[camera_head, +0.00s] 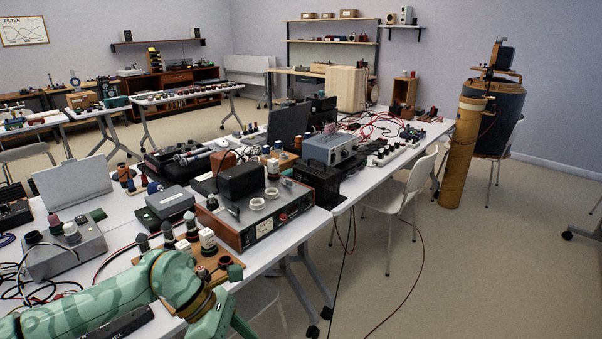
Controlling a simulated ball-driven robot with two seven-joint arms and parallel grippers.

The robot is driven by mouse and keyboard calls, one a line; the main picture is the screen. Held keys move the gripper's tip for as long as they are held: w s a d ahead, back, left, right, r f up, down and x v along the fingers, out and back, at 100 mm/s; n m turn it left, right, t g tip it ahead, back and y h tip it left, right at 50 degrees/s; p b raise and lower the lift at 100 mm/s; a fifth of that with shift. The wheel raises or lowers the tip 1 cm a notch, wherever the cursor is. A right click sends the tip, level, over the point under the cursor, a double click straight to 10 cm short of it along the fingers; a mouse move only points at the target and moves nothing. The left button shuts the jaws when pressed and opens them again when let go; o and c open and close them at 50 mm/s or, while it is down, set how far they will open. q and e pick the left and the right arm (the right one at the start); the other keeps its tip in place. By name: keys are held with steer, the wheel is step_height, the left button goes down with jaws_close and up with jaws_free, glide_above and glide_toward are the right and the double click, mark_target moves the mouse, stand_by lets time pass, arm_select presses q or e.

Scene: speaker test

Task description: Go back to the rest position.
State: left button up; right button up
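The task names no object, only my own posture. My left arm, green with camouflage-like patches, comes in from the lower left over the near table (118,212). It bends at a joint with a brown band and runs down out of the bottom edge. The fingertips of my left gripper do not show. My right arm and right gripper are not in view. The bent part of my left arm is close to a wooden board with several knobs (208,262) at the table's front edge; I cannot tell whether they touch.
A wooden-cased instrument (262,215), a grey box (72,248) and loose cables crowd the near table. A white chair (400,197) and a tall brown cylinder (461,152) stand to the right. The floor (490,265) at the lower right is mostly clear, except for a trailing cable.

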arm_select(q)
steer(key=w+d+f+n+t+h, duration=0.4)
steer(key=f+n+t+h, duration=0.3)
steer(key=n, duration=0.9)
steer(key=s+a+f+n+t+y+p, duration=0.1)
steer(key=s+a+f+n+t+y, duration=0.25)
steer(key=a+f+n, duration=0.45)
steer(key=s+a+f+n+t+y, duration=0.25)
steer(key=s+f+n+y, duration=0.2)
steer(key=f+n, duration=0.75)
steer(key=s+a+f+n+g+y, duration=0.35)
steer(key=s+f, duration=0.35)
steer(key=s, duration=0.3)
steer(key=s+a+f+n+g+y, duration=0.2)
steer(key=s+a+f+n, duration=0.15)
steer(key=s+f, duration=0.5)
steer(key=s+a+f+n+g+y, duration=0.1)
steer(key=s+n+g, duration=0.4)
steer(key=s, duration=2)
steer(key=shift+s+a+f+n+p, duration=0.15)
steer(key=shift+s+f+n+p, duration=0.2)
steer(key=shift+f+n, duration=0.2)
